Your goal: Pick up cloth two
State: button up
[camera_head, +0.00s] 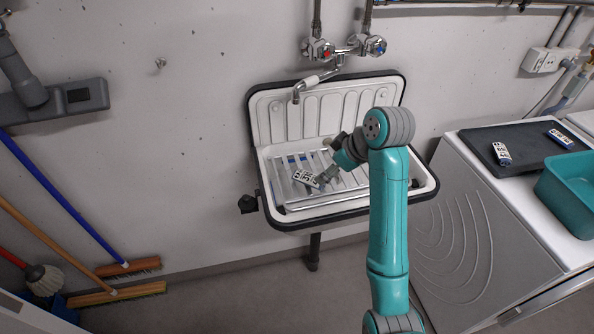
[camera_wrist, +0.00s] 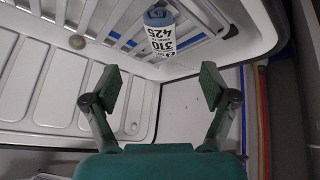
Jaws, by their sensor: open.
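A small folded cloth (camera_head: 306,178) with a white label and black print lies on the slatted grate of the wall sink. The wrist view shows its blue-grey end and printed label (camera_wrist: 160,33) at the top middle. I cannot tell from the print whether it is cloth two. My gripper (camera_wrist: 160,88) is open and empty, with its two fingers wide apart. The cloth lies beyond the fingertips, lined up with the gap between them and not touched. In the head view my gripper (camera_head: 333,160) is over the sink, just right of the cloth.
The sink (camera_head: 427,190) has a raised dark rim, and a tap (camera_head: 309,82) hangs above it. At right, two more labelled items (camera_head: 502,153) (camera_head: 559,138) lie on a dark mat (camera_head: 484,141) beside a teal tub (camera_head: 568,196). Brooms (camera_head: 118,294) lean at left.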

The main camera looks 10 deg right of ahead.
aim_at(311, 178)
jog(key=x, duration=0.5)
jog(key=shift+w+a+f, duration=0.1)
jog(key=shift+w+a, duration=0.2)
jog(key=shift+w, duration=0.15)
jog(key=shift+s+x, duration=0.1)
jog(key=shift+x, duration=1.25)
jog(key=shift+s+x, duration=0.15)
jog(key=shift+x, duration=1.15)
jog(key=shift+a+f, duration=0.1)
jog(key=c, duration=1.4)
